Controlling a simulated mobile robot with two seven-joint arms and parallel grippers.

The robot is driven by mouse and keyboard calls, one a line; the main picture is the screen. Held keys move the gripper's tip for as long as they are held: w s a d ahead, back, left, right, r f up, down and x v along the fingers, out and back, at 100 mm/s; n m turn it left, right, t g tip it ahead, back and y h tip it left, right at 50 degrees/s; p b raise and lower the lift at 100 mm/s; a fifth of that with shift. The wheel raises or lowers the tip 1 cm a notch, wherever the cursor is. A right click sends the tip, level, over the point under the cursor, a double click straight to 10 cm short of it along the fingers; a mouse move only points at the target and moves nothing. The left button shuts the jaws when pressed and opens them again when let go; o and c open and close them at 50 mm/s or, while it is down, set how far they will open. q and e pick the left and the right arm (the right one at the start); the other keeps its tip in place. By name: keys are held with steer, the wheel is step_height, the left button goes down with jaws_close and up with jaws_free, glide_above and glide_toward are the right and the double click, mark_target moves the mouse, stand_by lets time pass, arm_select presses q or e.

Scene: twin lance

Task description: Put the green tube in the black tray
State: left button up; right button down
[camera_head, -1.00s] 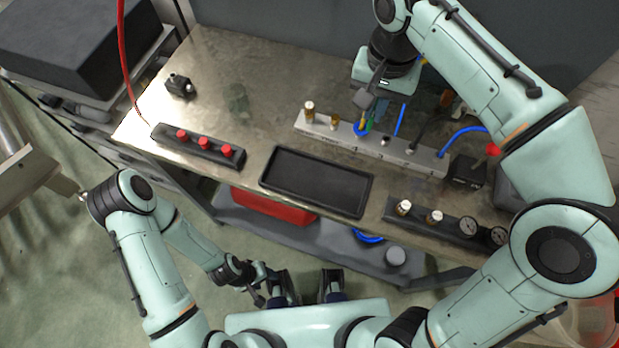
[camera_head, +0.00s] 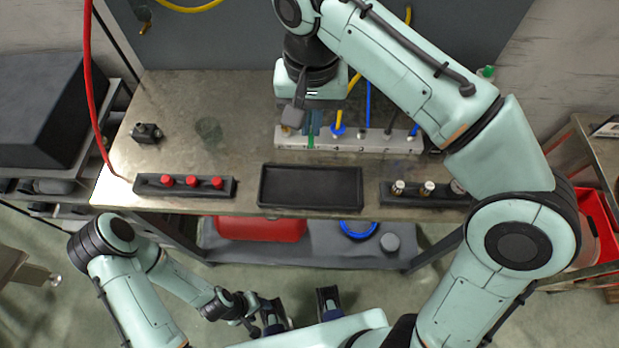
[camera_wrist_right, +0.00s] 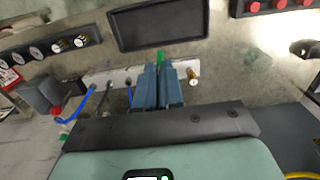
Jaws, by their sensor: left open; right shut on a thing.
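My right gripper (camera_head: 314,128) is shut on the green tube (camera_head: 310,142) at the left part of the pale port strip. In the right wrist view the green tube (camera_wrist_right: 160,56) shows as a short green tip between the blue-grey fingers (camera_wrist_right: 162,82); the rest is hidden. I cannot tell whether it touches the strip. The black tray (camera_head: 310,187) lies empty on the bench, in front of the strip; the right wrist view also shows it (camera_wrist_right: 160,25). My left gripper (camera_head: 300,308) is open and empty, low in front of the bench.
The port strip (camera_head: 375,140) carries a brass fitting and blue and yellow tubes right beside my right gripper. A block with red caps (camera_head: 185,186) stands left of the tray, a block with brass fittings and gauges (camera_head: 412,190) right. Bare bench (camera_head: 245,150) lies between.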

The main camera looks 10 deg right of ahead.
mark_target(311, 146)
step_height(311, 146, down, 17)
steer(key=b, duration=0.4)
steer(key=shift+s+f, duration=0.1)
steer(key=c, duration=1.2)
jaws_free()
steer(key=shift+c, duration=0.2)
step_height(311, 146, up, 12)
steer(key=p, duration=0.3)
